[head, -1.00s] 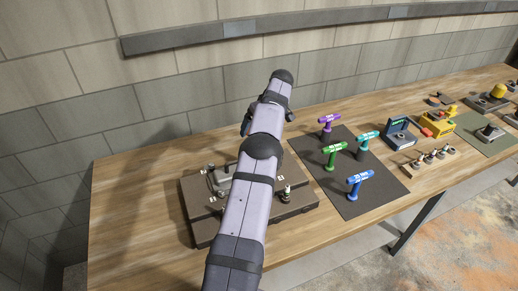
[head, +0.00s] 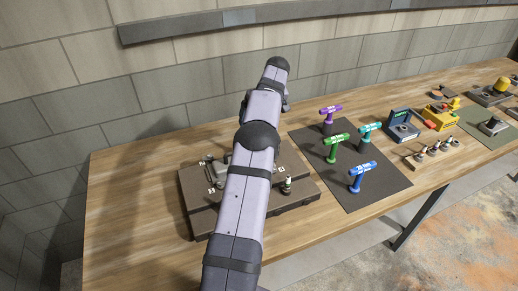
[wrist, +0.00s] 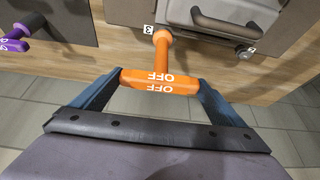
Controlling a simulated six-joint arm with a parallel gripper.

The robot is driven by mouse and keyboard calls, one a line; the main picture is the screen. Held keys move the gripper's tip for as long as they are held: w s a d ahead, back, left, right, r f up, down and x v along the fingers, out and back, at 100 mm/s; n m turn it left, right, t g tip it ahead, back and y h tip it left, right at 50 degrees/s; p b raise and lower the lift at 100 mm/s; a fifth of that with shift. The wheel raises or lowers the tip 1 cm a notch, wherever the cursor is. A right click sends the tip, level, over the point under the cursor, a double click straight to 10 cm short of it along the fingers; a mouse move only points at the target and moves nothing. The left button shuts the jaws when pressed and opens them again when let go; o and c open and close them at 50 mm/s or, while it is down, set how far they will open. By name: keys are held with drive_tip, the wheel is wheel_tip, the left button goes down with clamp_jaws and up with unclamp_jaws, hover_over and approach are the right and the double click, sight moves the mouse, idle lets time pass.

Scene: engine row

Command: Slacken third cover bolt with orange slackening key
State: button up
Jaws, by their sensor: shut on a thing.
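The orange slackening key (wrist: 160,80), marked OFF, shows in the wrist view. My gripper (wrist: 160,82) is shut on its crossbar, one finger at each end. The key's shaft runs away from the gripper to the edge of the dark engine block, beside a label 3 (wrist: 148,30). The shaft's end covers what lies under it, so I cannot tell whether it sits on the third bolt. The block also shows in the head view (head: 200,222), partly behind my arm. In that view my arm hides the orange key and the fingers.
A dark mat (head: 375,195) right of the block holds purple (head: 330,111), green (head: 334,141), teal (head: 369,127) and blue (head: 362,170) keys. A bolt (head: 287,186) stands on the block's right part. A dark handle (wrist: 225,27) is near the key. Left table area is clear.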

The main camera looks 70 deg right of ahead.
drive_tip(key=shift+w+m+h+b, duration=0.1)
drive_tip(key=shift+m+h+b, duration=0.3)
drive_tip(key=shift+m+b, duration=0.35)
drive_tip(key=m, duration=0.2)
drive_tip(key=m+g, duration=0.1)
drive_tip(key=shift+r+m+g+h, duration=0.3)
drive_tip(key=shift+r+m+h, duration=0.05)
drive_tip(key=shift+h, duration=0.05)
drive_tip(key=m+g+p, duration=0.1)
drive_tip(key=m+p, duration=0.1)
drive_tip(key=m, duration=0.1)
drive_tip(key=shift+w, duration=0.15)
drive_tip(key=m+g+p, duration=0.2)
drive_tip(key=m+p, duration=0.2)
drive_tip(key=shift+r, duration=0.15)
drive_tip(key=shift+f+m+g, duration=0.3)
drive_tip(key=shift+m+g, duration=0.1)
drive_tip(key=shift+m, duration=0.9)
drive_tip(key=shift+a+g, duration=0.1)
drive_tip(key=shift+g, duration=0.2)
drive_tip(key=shift+f+b, duration=0.15)
drive_tip(key=shift+b, duration=0.95)
